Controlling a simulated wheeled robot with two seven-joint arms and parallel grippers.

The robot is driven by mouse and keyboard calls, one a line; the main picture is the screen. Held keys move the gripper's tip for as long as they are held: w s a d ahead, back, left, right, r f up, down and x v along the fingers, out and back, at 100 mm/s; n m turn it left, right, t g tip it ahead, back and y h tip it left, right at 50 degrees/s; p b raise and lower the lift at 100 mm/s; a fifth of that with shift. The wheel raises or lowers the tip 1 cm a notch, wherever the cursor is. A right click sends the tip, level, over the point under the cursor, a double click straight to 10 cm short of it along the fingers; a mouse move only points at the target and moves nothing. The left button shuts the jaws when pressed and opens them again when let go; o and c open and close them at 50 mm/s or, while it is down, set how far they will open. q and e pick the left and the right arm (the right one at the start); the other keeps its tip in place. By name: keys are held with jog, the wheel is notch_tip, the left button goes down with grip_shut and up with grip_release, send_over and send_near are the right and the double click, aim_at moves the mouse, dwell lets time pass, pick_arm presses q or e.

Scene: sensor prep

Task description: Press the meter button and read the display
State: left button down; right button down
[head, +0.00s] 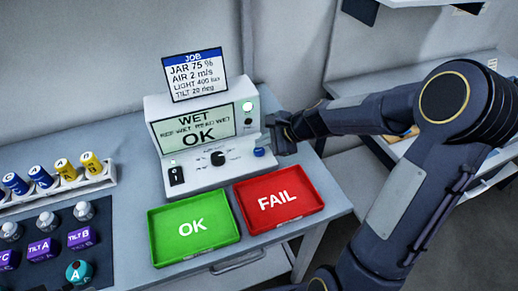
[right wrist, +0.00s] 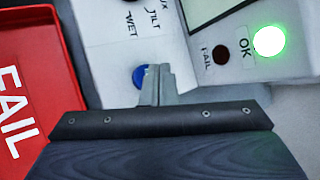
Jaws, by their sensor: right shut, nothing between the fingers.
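The white meter (head: 210,172) stands on the table. Its display (head: 193,128) reads WET, a small line that seems to say REF WET READ WET, and a large OK. The lamp beside the display (head: 247,106) glows green; in the right wrist view the lit green lamp (right wrist: 269,40) is marked OK and the FAIL lamp (right wrist: 221,54) is dark. The blue button (head: 259,152) is at the meter's right front; it also shows in the right wrist view (right wrist: 139,77). My right gripper (right wrist: 158,84) is shut and empty, its tips beside the button. Whether they touch it is unclear.
A job card (head: 195,76) stands above the meter. A green OK tray (head: 168,236) and a red FAIL tray (head: 308,206) lie in front, both empty. A rack (head: 108,178) of capped jars and a dark mat (head: 100,225) with sensors are at left.

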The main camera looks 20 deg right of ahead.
aim_at(263, 152)
notch_tip(263, 152, up, 5)
jog(key=p, duration=0.4)
jog(key=shift+r+p, duration=0.1)
jog(key=shift+p, duration=0.2)
dwell(0.6)
jog(key=s+a+r+n+g, duration=0.1)
jog(key=s+a+r+n, duration=0.1)
jog(key=s+r+n, duration=0.4)
jog(key=s+a+r+n, duration=0.15)
jog(key=s+n, duration=0.25)
jog(key=s, duration=0.4)
jog(key=s+a+f+n+h, duration=0.1)
jog(key=s+f+n, duration=0.1)
jog(key=s+n, duration=0.5)
jog(key=s, duration=0.5)
jog(key=shift+n+g+h, duration=0.3)
jog(key=shift+n+h, duration=0.1)
